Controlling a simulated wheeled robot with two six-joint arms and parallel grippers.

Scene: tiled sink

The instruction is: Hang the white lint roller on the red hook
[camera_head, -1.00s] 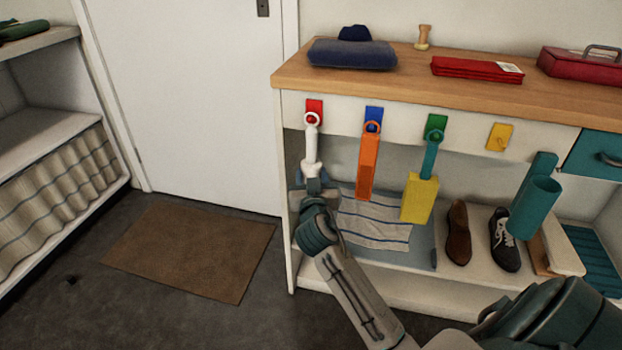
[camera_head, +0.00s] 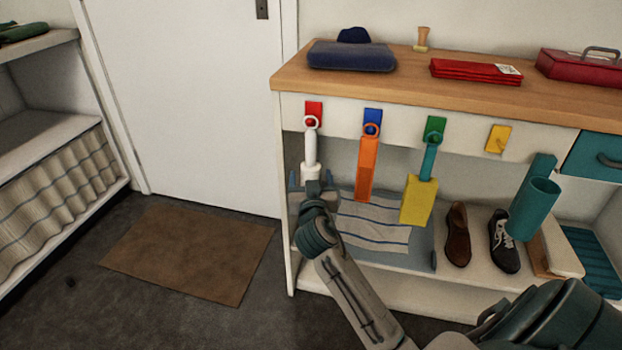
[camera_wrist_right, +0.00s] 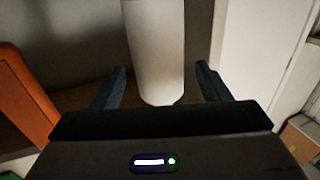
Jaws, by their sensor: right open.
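The white lint roller (camera_head: 311,160) hangs upright below the red hook (camera_head: 313,110) at the left end of the shelf front. Its ring sits at the hook's red knob. In the right wrist view the white roller (camera_wrist_right: 156,55) stands between the two fingers. My right gripper (camera_head: 312,181) is open just below the roller's lower end, its fingers on either side and apart from it. The fingers also show in the right wrist view (camera_wrist_right: 158,88). My left gripper is not in view.
An orange tool (camera_head: 366,168) hangs on the blue hook right of the roller. A yellow brush (camera_head: 419,199) hangs on the green hook. The yellow hook (camera_head: 498,139) is bare. A teal holder (camera_head: 534,207) is farther right. Shoes (camera_head: 457,234) stand on the lower shelf.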

